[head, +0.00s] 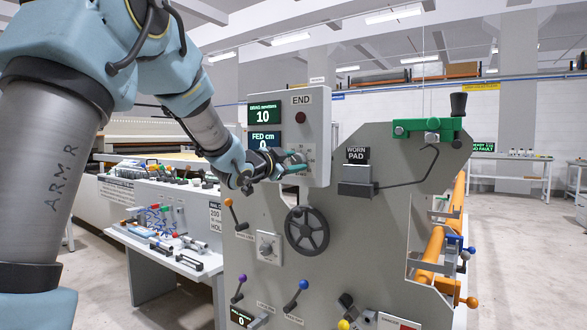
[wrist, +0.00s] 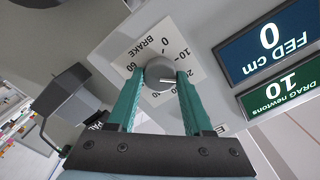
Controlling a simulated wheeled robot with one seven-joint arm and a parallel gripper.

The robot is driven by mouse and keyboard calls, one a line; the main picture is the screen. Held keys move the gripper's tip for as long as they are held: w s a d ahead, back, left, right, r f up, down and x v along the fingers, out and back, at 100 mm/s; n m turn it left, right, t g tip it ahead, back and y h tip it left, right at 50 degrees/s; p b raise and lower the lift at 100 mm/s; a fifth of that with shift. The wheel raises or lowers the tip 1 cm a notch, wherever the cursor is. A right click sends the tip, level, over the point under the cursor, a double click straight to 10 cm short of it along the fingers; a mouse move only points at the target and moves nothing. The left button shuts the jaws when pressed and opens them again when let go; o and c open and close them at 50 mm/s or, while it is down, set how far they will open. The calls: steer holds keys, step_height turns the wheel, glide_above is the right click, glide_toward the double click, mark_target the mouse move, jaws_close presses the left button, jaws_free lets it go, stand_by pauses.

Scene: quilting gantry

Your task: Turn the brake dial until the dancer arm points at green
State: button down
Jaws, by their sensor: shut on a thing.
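The grey round brake dial (wrist: 160,74) sits on a white plate (wrist: 135,48) marked BRAKE, with numbers around it. My gripper (wrist: 157,88) is shut on the dial, with one teal finger on each side. A light pointer line on the knob faces right in the wrist view, below the 10 mark; the exact value is hard to read. In the head view my gripper (head: 298,164) reaches the front of the grey END box (head: 318,105) and hides most of the dial. I cannot make out the dancer arm for certain, nor what it points at.
The drag display (head: 263,113) reads 10 newtons and the fed display (head: 264,141) reads 0 cm. A handwheel (head: 307,230), coloured levers and a WORN PAD holder (head: 357,180) stick out from the grey panel. A green clamp (head: 428,128) sits at upper right.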

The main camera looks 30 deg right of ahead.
stand_by(0.4)
steer(key=shift+c, duration=1.5)
jaws_free()
steer(key=b+v, duration=0.1)
steer(key=v, duration=0.9)
steer(key=shift+s+a, duration=0.15)
steer(key=shift+a, duration=0.25)
